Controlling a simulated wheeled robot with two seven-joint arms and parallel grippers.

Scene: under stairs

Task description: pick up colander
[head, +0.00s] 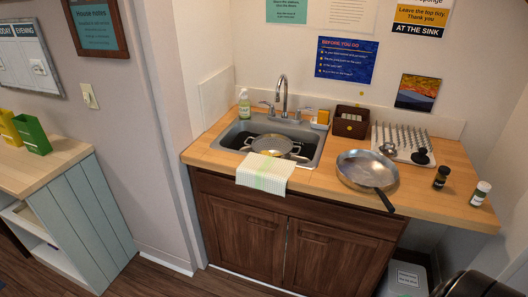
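A round metal vessel that looks like the colander (272,144) sits in the sink (314,136), with a handle reaching toward the sink's right side. It is small in the head view, so I cannot make out holes in it. The sink's front edge and a striped towel (264,173) lie just in front of it. Neither of my grippers shows in the head view.
A steel frying pan (366,170) rests on the wooden counter (320,184), its dark handle past the front edge. A drying rack (402,140), brown basket (350,121) and two small jars stand to the right. A faucet (282,93) rises behind the sink. Floor at lower left is clear.

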